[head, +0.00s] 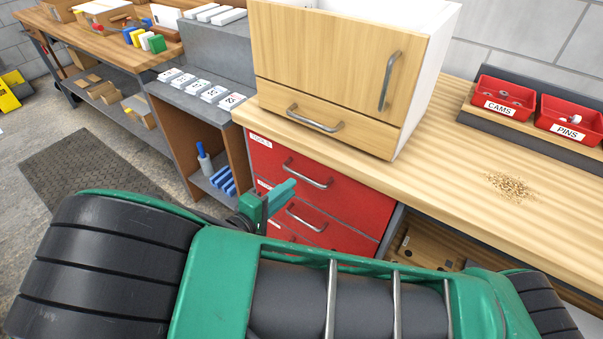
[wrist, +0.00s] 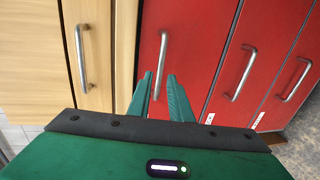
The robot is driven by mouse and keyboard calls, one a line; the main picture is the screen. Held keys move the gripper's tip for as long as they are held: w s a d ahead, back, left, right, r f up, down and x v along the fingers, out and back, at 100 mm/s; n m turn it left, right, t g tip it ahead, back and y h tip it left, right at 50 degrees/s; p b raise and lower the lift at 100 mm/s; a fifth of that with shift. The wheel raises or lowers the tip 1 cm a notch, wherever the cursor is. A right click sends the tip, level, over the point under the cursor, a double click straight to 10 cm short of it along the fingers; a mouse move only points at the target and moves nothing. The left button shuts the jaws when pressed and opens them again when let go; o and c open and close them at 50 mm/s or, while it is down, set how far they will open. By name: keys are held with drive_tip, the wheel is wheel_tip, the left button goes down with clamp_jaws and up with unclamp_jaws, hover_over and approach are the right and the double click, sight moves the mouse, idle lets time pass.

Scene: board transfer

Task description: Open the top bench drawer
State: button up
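The top bench drawer (head: 268,158) is the upper red drawer, with a label reading TOOLS at its left. It looks shut. Its grey bar handle (head: 308,174) also shows upright in the wrist view (wrist: 163,58). My green gripper (head: 290,186) is in front of the red drawers, a little left of and below that handle in the head view. In the wrist view my two fingers (wrist: 158,76) are apart, with the handle's lower part seen in line with the gap between them. I cannot tell how far the handle is from the fingertips. Nothing is visibly held.
Two lower red drawers have similar handles (wrist: 243,73) (wrist: 297,81). A wooden cabinet (head: 325,55) with its own drawer handle (head: 315,118) stands on the bench top (head: 440,150). Red bins (head: 503,97) sit at the right. A shelf unit with blue items (head: 223,181) stands left of the drawers.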

sight(303, 177)
drive_tip(key=x, duration=0.8)
drive_tip(key=shift+w+a+f, duration=0.1)
drive_tip(key=shift+w+a, duration=0.05)
drive_tip(key=shift+w, duration=0.1)
clamp_jaws()
